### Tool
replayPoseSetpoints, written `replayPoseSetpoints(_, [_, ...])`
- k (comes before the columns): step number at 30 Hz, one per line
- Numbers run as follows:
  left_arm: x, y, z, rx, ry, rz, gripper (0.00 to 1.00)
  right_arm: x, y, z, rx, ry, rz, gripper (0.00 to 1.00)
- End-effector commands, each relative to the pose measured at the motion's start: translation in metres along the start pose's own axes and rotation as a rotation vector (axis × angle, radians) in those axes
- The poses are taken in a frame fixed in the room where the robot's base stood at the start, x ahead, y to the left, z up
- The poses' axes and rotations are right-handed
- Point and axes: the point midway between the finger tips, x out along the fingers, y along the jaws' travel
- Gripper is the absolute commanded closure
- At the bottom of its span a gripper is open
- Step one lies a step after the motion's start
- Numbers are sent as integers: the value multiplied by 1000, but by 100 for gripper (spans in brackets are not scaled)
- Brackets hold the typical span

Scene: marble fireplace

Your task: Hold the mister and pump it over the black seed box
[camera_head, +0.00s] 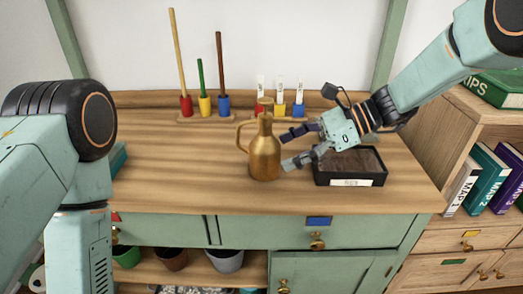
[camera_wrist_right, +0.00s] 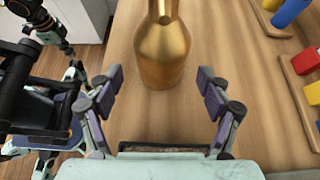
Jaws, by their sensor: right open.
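The mister (camera_head: 265,152) is a brass-coloured bottle with a side handle, standing upright on the wooden worktop. My right gripper (camera_head: 288,148) is open just to its right, with its fingers pointing at the bottle. In the right wrist view the mister (camera_wrist_right: 164,48) stands ahead of and between the spread fingers (camera_wrist_right: 160,88), and I see no contact. The black seed box (camera_head: 350,182), filled with dark soil and bearing a white label, sits right of the mister, partly under my right gripper. My left gripper is out of the head view; only my left arm shows.
Coloured blocks with upright sticks (camera_head: 203,105) and labelled blocks (camera_head: 280,108) stand along the back of the worktop (camera_head: 180,160). A shelf with books (camera_head: 490,180) is at the right. Pots (camera_head: 225,260) sit below. The worktop left of the mister is clear.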

Motion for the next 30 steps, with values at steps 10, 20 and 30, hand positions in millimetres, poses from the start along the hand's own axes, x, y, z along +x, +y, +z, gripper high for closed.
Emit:
replayPoseSetpoints(10, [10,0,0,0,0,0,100,42,-2,0,0,1,2,22])
replayPoseSetpoints(20, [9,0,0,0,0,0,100,56,-3,0,1,-1,1,22])
replayPoseSetpoints(30, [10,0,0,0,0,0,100,56,-3,0,1,-1,0,33])
